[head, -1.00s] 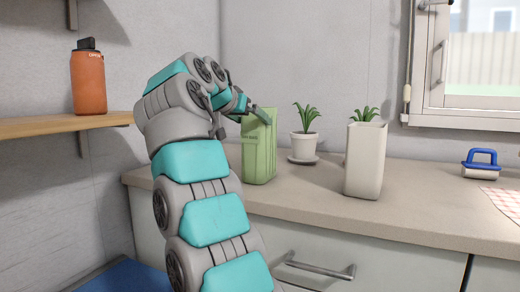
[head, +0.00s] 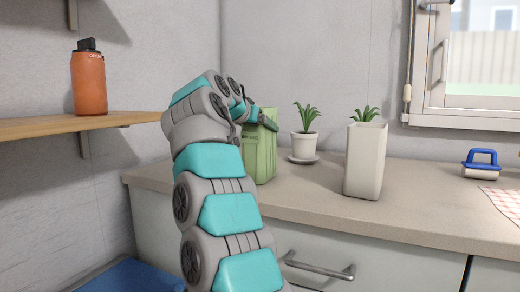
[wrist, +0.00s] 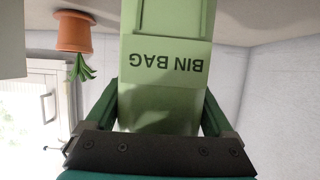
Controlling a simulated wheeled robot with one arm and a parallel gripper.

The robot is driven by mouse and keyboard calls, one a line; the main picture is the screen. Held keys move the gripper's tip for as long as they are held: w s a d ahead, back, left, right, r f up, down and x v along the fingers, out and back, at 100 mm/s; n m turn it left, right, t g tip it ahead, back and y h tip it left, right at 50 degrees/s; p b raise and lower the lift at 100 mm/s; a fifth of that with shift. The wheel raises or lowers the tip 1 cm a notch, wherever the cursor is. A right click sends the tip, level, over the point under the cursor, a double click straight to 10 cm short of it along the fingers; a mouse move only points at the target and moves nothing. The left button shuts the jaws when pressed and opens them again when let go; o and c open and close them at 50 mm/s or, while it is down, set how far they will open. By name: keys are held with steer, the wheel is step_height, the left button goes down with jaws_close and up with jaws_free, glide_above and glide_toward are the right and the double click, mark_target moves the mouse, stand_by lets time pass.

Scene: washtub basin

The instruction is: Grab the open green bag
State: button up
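The green bag (head: 262,150) stands upright on the counter at its back left corner. My arm covers its left side in the head view. In the wrist view, which is upside down, the bag (wrist: 166,95) fills the middle and its "BIN BAG" lettering faces me. My gripper (wrist: 161,90) is open, with one dark green finger on each side of the bag's upper part. I cannot tell whether the fingers touch it. In the head view my gripper (head: 258,116) is at the bag's top, partly hidden by my own wrist.
A potted plant (head: 304,145) on a saucer stands right of the bag. A tall white container (head: 365,160) is farther right on the counter (head: 430,205). A blue-handled roller (head: 481,164) lies near the window. An orange bottle (head: 89,82) stands on the left shelf (head: 40,127).

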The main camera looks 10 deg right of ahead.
steer(key=c, duration=1.1)
steer(key=shift+o, duration=0.2)
steer(key=shift+r, duration=0.1)
